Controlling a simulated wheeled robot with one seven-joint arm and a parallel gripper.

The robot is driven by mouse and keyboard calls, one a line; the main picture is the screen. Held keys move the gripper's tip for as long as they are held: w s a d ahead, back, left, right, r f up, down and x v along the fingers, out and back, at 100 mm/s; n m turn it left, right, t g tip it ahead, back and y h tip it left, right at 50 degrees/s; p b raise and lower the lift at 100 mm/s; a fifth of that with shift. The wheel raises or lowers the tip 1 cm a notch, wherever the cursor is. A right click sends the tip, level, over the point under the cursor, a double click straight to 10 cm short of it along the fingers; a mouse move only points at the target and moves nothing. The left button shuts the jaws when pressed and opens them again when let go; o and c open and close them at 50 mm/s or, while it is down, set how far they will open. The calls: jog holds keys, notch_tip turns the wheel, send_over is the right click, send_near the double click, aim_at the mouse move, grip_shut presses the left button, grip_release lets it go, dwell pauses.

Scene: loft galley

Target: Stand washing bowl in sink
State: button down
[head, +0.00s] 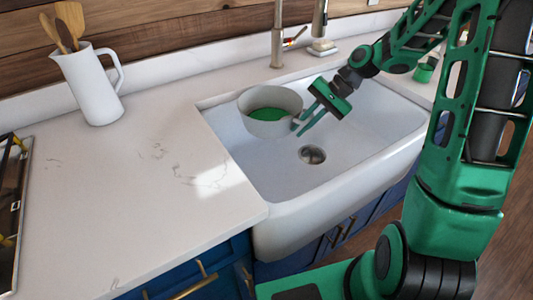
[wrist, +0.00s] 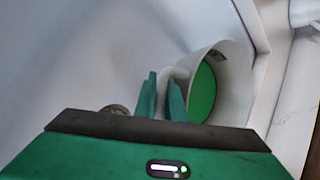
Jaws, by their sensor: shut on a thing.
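The washing bowl (head: 258,128), white with a green inside, is within the white sink (head: 365,125) near its back left corner. It looks roughly upright in the head view; whether its base touches the sink floor I cannot tell. My gripper (head: 301,127) reaches in from the right and is shut on the bowl's right side. In the wrist view, the fingers of my gripper (wrist: 160,88) meet a pale handle-like part of the bowl (wrist: 235,83), which lies to their right.
The drain (head: 312,155) is bare. A white jug (head: 90,88) with wooden utensils stands on the left counter (head: 130,190), which is mostly clear. A green cup (head: 424,72) is at the right.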

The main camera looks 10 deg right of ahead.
notch_tip(320, 180, down, 18)
jog(key=shift+w, duration=0.1)
jog(key=c, duration=1.8)
grip_release()
jog(key=shift+c, duration=0.2)
jog(key=v, duration=1.2)
